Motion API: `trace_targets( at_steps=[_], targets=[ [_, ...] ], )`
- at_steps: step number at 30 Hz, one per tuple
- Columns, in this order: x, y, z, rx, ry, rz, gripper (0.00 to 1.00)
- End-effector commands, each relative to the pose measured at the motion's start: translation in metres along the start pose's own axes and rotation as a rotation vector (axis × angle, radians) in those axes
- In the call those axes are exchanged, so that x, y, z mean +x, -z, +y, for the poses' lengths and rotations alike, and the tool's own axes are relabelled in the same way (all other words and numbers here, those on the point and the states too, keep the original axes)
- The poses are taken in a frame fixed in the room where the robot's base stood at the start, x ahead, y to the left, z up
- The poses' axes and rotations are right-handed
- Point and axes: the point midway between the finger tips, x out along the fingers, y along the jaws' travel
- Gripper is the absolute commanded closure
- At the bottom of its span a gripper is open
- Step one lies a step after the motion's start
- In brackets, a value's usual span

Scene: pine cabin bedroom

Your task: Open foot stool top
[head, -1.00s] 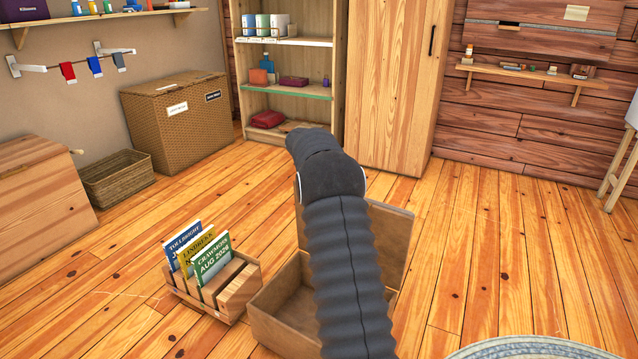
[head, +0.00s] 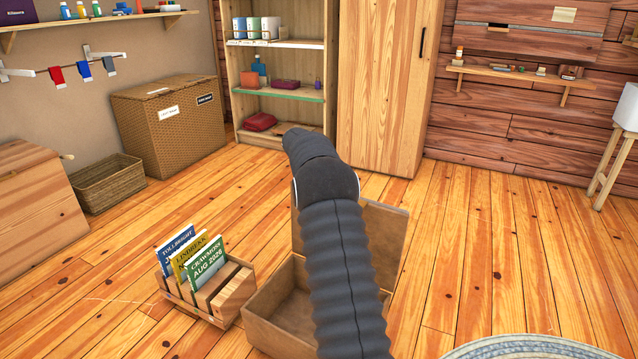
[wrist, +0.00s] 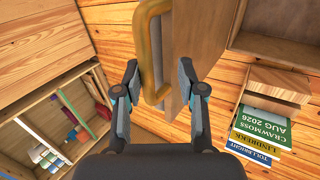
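The foot stool is a brown wooden box (head: 268,330) on the floor, partly hidden behind my arm in the head view. Its top (head: 385,235) stands raised at the far side, and the inside of the box shows. In the wrist view the top (wrist: 195,40) is a brown panel with a curved yellowish handle (wrist: 146,60), and the box (wrist: 255,45) is at upper right. My gripper (wrist: 160,78) has its fingers apart, and the handle's lower part shows between them. I cannot tell whether they touch it. In the head view my gripper is hidden behind the arm.
A wooden rack (head: 235,290) with several calendars stands close to the box's left. A wicker hamper (head: 165,130), a low basket (head: 110,185) and a shelf unit (head: 285,45) line the far side. A round rug (head: 530,348) lies at front right. Floor right of the box is clear.

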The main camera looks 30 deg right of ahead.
Motion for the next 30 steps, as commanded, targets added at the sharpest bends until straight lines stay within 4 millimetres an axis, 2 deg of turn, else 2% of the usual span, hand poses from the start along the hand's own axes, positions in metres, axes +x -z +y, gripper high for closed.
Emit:
trace_targets(
  at_steps=[7, 10, 24, 30],
  targets=[
    [-0.002, 0.001, -0.001, -0.001, 0.001, 0.001, 0.61],
    [-0.01, 0.001, -0.001, -0.001, 0.0, 0.002, 0.61],
    [-0.095, 0.0, 0.0, 0.001, -0.001, 0.002, 0.61],
    [-0.115, 0.0, 0.0, 0.001, 0.0, 0.001, 0.61]
  ],
)
